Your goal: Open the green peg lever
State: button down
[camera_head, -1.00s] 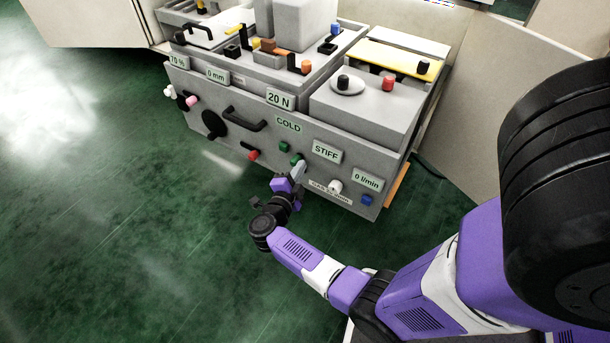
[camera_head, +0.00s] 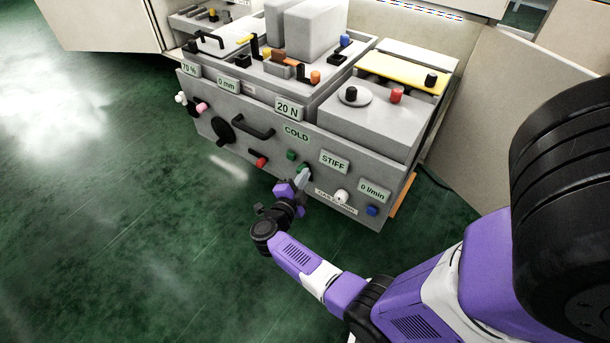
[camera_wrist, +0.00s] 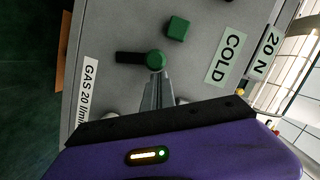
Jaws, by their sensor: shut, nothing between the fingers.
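The green peg lever shows in the wrist view as a round green knob (camera_wrist: 155,60) on a short dark arm that points left in the picture. It also shows in the head view as a small green spot (camera_head: 305,168) just above my gripper (camera_head: 299,181). In the wrist view my gripper's closed fingers (camera_wrist: 157,82) reach up to the green knob, with their tips at its lower edge. I cannot tell whether they touch it. The fingers hold nothing. A square green button (camera_wrist: 177,29) sits beside the peg lever on the same grey panel.
The grey machine front (camera_head: 265,130) carries a red-tipped lever (camera_head: 261,162), a black handle (camera_head: 252,127), a white knob (camera_head: 341,197) and a blue knob (camera_head: 372,211). Signs read COLD (camera_head: 296,133) and STIFF (camera_head: 333,161). The green floor (camera_head: 130,220) to the left is clear.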

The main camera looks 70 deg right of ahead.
jog(key=w+n+p, duration=0.2)
jog(key=n+p, duration=0.1)
jog(key=p, duration=0.1)
jog(key=shift+w+d+r+g+y, duration=0.2)
jog(key=shift+w+d+g+y, duration=0.1)
jog(key=shift+w+y, duration=0.1)
jog(key=w+n, duration=0.1)
jog(key=w+f+n+b, duration=0.1)
jog(key=w+f+n+g, duration=0.1)
jog(key=shift+d+n+y, duration=0.3)
jog(key=shift+d, duration=0.05)
jog(key=shift+w, duration=0.15)
dwell(0.3)
